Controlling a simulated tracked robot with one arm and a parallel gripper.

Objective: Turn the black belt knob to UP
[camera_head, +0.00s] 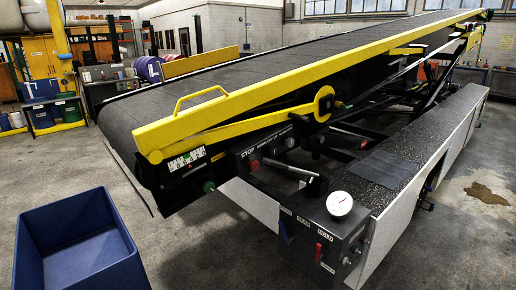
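The belt loader's dark control panel (272,150) is on its near side, below the yellow rail, with a small line of white lettering that starts with STOP. A red button (254,164) sits at its left end. A small round knob (290,142) sits further right on the panel. It is too small and dark to tell whether it is the black belt knob or which way it points. No UP mark can be read. My gripper is not in view.
A green knob (209,187) is at the belt's low end. A blue bin (75,245) stands at front left. Floor between is clear.

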